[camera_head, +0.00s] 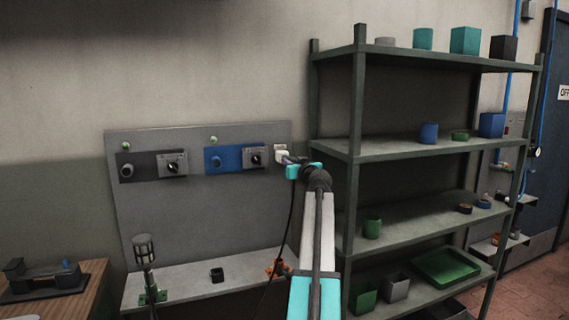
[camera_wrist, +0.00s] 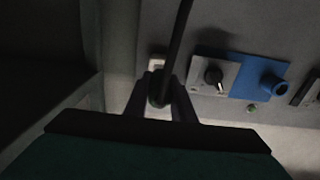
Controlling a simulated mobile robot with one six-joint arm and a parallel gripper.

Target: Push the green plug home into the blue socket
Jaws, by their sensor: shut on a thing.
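The blue socket (camera_head: 218,158) is on the upright grey panel, left of a grey plate with a black knob (camera_head: 254,157). In the wrist view the blue socket (camera_wrist: 268,85) is right of centre, its round opening dark. My gripper (camera_head: 287,160) is at the panel's right edge, right of the blue socket and apart from it. In the wrist view my gripper (camera_wrist: 163,86) is shut on a dark, rounded plug (camera_wrist: 158,98) with a thick black cord. Its colour looks dark here, and I cannot make out green. A white fitting (camera_head: 281,156) is just beyond the fingertips; whether the plug touches it is hidden.
A black socket (camera_head: 126,168) with its own knob plate is farther left. Green dots (camera_head: 213,139) mark the panel above both. A cord (camera_head: 290,220) hangs below my gripper. Shelving (camera_head: 400,150) stands close on the right; a ledge (camera_head: 180,292) lies below.

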